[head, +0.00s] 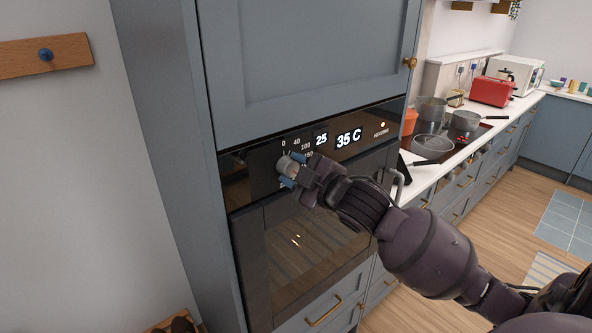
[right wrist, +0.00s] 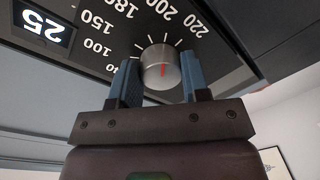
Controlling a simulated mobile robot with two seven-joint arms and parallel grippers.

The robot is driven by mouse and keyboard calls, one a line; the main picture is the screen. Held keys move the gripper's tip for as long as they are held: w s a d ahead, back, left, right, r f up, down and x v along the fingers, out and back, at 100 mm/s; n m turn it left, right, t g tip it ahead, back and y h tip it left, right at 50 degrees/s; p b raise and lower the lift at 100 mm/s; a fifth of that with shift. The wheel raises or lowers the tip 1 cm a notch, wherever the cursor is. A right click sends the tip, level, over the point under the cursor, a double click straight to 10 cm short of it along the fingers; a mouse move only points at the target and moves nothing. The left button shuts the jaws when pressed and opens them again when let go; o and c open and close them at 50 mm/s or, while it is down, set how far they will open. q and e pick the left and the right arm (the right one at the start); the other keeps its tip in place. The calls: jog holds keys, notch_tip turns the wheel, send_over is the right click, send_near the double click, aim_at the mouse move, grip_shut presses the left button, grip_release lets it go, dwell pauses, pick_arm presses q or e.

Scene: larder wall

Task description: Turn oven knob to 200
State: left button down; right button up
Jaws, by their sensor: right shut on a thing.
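The oven knob (head: 286,164) is a silver round knob on the black control panel (head: 236,178) of the built-in oven. My right gripper (head: 292,172) is at it, with its blue fingers on both sides. In the right wrist view the knob (right wrist: 161,66) sits between the fingers of the right gripper (right wrist: 163,78). A red mark shows on its face; which number it points at is unclear. Printed numbers include 40, 100, 150, 200 and 220. The display (head: 321,139) reads 25, and the larger readout (head: 348,137) reads 35 C. My left gripper is out of view.
The oven door (head: 300,250) is below the panel, with a drawer (head: 325,310) under it. To the right, the counter carries a hob with pots (head: 465,121), a red toaster (head: 491,92) and a white microwave (head: 516,73). A HEATING light (head: 382,125) is lit.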

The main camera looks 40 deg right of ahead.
jog(key=shift+m, duration=0.6)
jog(key=o, duration=0.9)
